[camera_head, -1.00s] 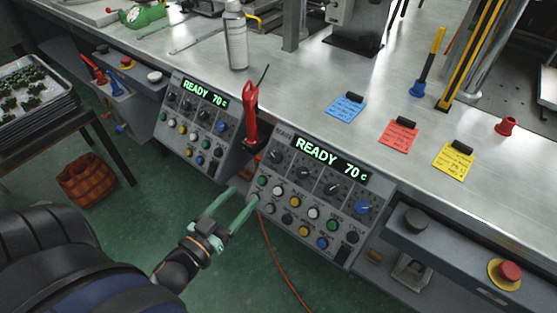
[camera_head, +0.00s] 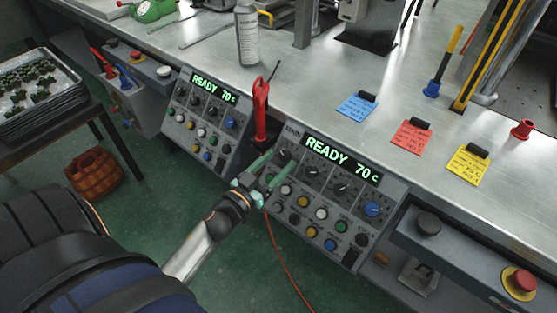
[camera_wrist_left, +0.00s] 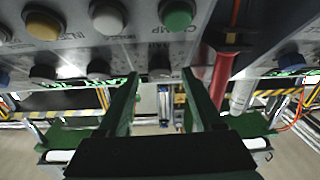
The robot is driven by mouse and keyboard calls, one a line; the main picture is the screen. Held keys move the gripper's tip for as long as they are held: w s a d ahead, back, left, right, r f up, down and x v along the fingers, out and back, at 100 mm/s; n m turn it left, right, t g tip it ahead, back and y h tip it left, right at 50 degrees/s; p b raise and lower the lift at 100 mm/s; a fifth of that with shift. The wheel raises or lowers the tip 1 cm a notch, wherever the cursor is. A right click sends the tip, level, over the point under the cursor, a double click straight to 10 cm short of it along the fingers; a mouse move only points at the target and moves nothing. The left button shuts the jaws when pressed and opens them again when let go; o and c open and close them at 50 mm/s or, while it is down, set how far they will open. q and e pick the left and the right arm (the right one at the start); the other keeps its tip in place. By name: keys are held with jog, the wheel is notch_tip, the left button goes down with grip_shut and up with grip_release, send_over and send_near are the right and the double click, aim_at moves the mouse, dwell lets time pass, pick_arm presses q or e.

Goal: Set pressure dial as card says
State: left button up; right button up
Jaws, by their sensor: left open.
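The right control panel (camera_head: 300,190) shows "READY 70 c" on its display (camera_head: 341,160), above a row of dark dials (camera_head: 340,187) ending in a blue dial (camera_head: 372,209). Dial labels are too small to read. My left gripper (camera_head: 279,166) is open and empty in front of this panel's upper left, by the leftmost dial; contact cannot be told. In the left wrist view, its fingers (camera_wrist_left: 161,85) stand apart below a row of buttons (camera_wrist_left: 99,69). Blue (camera_head: 357,107), red (camera_head: 411,138) and yellow (camera_head: 468,165) cards lie on the bench; their small writing is unreadable.
A second panel (camera_head: 205,120), also "READY 70 c", stands left. A red-handled tool (camera_head: 261,110) stands between the panels, with an orange cable (camera_head: 284,265) hanging below. A red button (camera_head: 520,282) sits at lower right. A spray can (camera_head: 247,38) stands on the bench.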

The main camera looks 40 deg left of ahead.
pick_arm(q)
jog(key=shift+w, duration=0.55)
grip_shut()
